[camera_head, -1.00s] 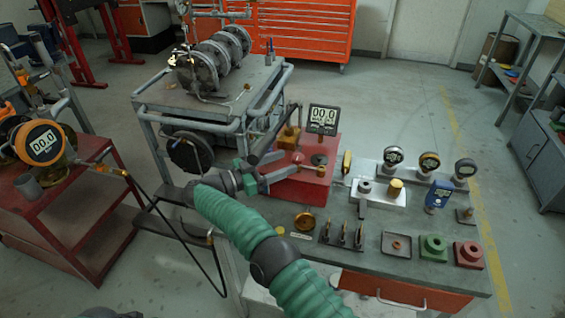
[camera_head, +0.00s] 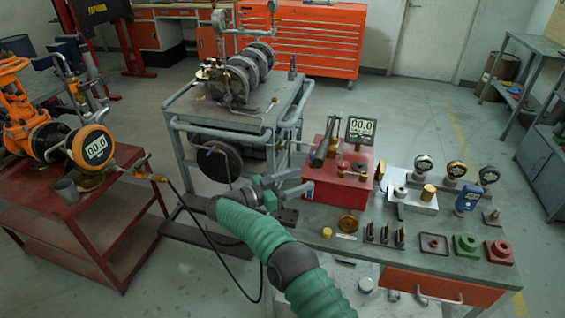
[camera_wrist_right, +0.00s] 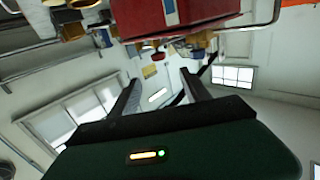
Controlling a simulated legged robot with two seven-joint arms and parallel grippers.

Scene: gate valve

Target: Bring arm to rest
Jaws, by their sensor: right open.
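My right arm, in a green sleeve, reaches up from the bottom of the head view. My right gripper (camera_head: 305,181) is open at the left front edge of the red box (camera_head: 338,185) on the bench. In the right wrist view the two fingers stand apart with nothing gripped between them (camera_wrist_right: 162,90). The red box shows there at the top, beyond the fingers (camera_wrist_right: 170,16). Whether a finger touches the box cannot be told from the head view. My left gripper does not show.
The grey bench (camera_head: 335,255) holds a gauge display (camera_head: 360,130), dial gauges, small fittings and coloured blocks. A steel cart (camera_head: 215,115) with a flanged pipe assembly stands behind. A red table (camera_head: 50,215) with an orange valve (camera_head: 18,95) and gauge is left, with a black hose hanging.

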